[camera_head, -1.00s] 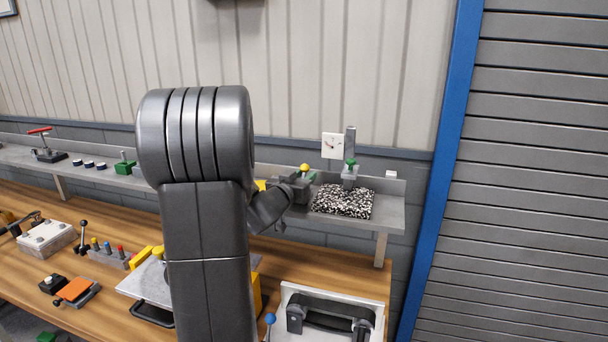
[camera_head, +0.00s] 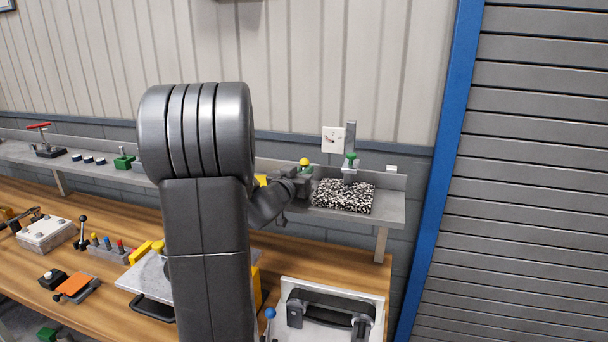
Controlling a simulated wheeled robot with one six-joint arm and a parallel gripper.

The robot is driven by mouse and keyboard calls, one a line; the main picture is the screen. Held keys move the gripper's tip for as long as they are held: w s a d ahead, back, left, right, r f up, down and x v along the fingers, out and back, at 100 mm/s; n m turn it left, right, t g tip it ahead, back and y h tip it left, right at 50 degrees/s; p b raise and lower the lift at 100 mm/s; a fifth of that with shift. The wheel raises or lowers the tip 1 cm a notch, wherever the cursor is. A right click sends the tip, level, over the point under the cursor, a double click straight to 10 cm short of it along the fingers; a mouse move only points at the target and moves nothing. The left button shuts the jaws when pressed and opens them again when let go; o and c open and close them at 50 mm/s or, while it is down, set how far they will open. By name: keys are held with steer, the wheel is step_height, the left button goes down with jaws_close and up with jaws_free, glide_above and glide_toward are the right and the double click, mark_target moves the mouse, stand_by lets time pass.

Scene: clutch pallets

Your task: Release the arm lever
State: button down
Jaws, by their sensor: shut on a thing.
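My gripper (camera_head: 303,187) is at the shelf behind the bench, partly hidden by my own arm. It is shut at a small lever with a yellow knob (camera_head: 305,161) and a green part below it, which shows just above and behind the jaws. I take this to be the arm lever; its lower part and the exact contact are hidden by the gripper. The gripper is left of a black-and-white speckled pad (camera_head: 343,196) on the same shelf.
A grey post with a green knob (camera_head: 350,158) stands at the pad's back. A white dial (camera_head: 333,139) is on the wall behind. Below, a blue-ball lever (camera_head: 270,313) and a panel with a black handle (camera_head: 330,305) are on the bench. A blue door frame (camera_head: 440,170) is right.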

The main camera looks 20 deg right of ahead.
steer(key=shift+b, duration=0.5)
steer(key=t+h+b, duration=0.1)
steer(key=b, duration=0.3)
steer(key=shift+s+a, duration=0.2)
steer(key=h+b, duration=0.1)
steer(key=b, duration=0.3)
steer(key=s+t+h+b, duration=0.1)
steer(key=b, duration=0.2)
steer(key=shift+a+r+m+b, duration=0.15)
steer(key=shift+a+m+b, duration=0.2)
steer(key=shift+m+b, duration=0.05)
steer(key=b, duration=0.1)
steer(key=t+h+b, duration=0.1)
steer(key=b, duration=0.1)
steer(key=shift+s+a+r, duration=0.2)
steer(key=shift+r, duration=0.05)
steer(key=shift+b, duration=0.5)
steer(key=shift+s+r+m+h, duration=0.1)
steer(key=shift+r+m+h, duration=0.2)
steer(key=c, duration=1.5)
jaws_free()
steer(key=shift+f, duration=0.1)
